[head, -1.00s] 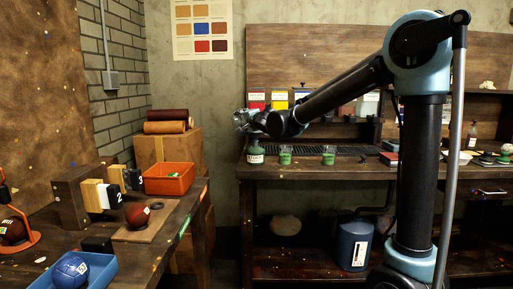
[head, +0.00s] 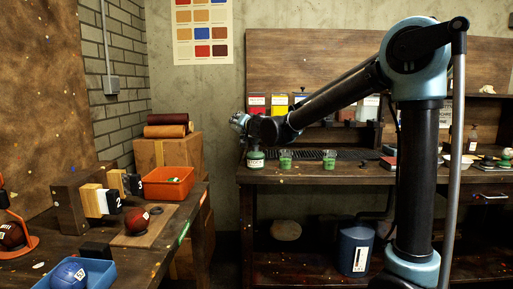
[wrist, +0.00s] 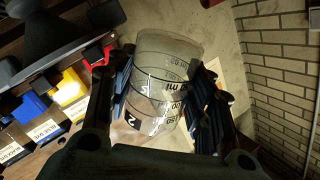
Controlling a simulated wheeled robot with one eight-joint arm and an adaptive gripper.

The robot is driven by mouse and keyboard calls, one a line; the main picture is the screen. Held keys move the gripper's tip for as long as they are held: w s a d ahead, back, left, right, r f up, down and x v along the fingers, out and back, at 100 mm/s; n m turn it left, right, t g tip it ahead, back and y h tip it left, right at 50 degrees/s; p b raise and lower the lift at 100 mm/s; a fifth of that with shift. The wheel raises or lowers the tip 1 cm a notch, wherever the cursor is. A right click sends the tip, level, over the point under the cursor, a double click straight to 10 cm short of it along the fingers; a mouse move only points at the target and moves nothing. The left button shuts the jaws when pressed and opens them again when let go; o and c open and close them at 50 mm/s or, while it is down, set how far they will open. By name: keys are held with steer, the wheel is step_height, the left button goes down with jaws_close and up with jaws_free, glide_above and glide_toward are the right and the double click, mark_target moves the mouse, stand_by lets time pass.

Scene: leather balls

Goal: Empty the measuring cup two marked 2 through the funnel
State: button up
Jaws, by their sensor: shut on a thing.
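The clear measuring cup two (wrist: 168,78) is between the fingers of my gripper (wrist: 157,92) in the wrist view. It carries black graduation lines and the mark 2. I see no clear sign of liquid in it, but its content is hard to judge.
Two clear cups with green content, one left (head: 285,160) and one right (head: 329,160), stand right of the bottle. Red, yellow and blue labelled containers (head: 279,104) stand behind. An orange bin (head: 168,184) and balls are on the left bench (head: 195,214). A brick wall is at left.

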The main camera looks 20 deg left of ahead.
steer(key=shift+s+a+n, duration=0.2)
steer(key=shift+n, duration=0.3)
step_height(320, 180, down, 8)
steer(key=s+a+n+t+b, duration=0.1)
steer(key=s+a+n+b, duration=0.1)
steer(key=n, duration=0.4)
steer(key=shift+s+a+f+n+b, duration=0.3)
steer(key=shift+a+b, duration=0.15)
steer(key=shift+b, duration=0.25)
